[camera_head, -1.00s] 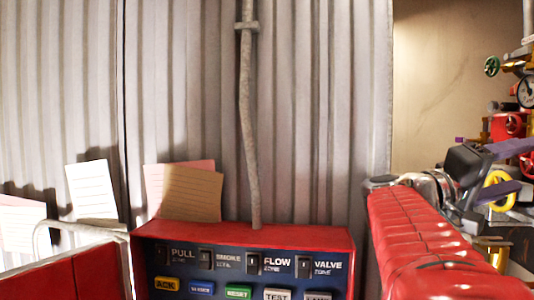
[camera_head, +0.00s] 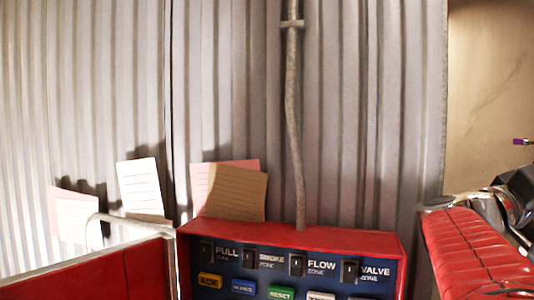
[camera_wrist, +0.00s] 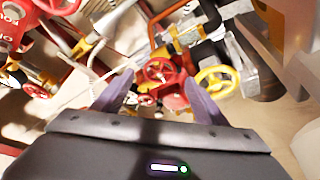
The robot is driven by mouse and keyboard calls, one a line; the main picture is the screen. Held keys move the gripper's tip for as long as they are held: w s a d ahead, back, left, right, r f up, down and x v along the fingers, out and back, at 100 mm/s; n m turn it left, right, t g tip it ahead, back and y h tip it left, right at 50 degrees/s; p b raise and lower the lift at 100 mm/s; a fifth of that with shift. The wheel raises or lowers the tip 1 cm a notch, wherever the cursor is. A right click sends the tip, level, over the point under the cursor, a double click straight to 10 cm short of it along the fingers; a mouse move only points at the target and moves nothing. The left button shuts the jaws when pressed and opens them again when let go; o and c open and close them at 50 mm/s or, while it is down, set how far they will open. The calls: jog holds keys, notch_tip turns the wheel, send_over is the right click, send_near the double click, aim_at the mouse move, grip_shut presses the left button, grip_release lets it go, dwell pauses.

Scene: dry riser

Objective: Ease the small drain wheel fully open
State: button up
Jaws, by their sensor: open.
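My gripper (camera_wrist: 162,90) shows in the wrist view, its two purple fingers spread wide with nothing held between them. A red handwheel (camera_wrist: 160,70) appears between the fingertips, beyond them and apart. A yellow handwheel (camera_wrist: 217,80) is just right of the right finger. No wheel shows in the head view now.
In the head view a red panel box (camera_head: 290,232) with labelled switches and buttons stands before a corrugated metal wall (camera_head: 370,110). Paper notes (camera_head: 140,186) and a thin pipe (camera_head: 292,110) are there too. Pipes and fittings crowd the wheels in the wrist view.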

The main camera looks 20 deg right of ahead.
jog(key=shift+x, duration=3.2)
jog(key=c, duration=1)
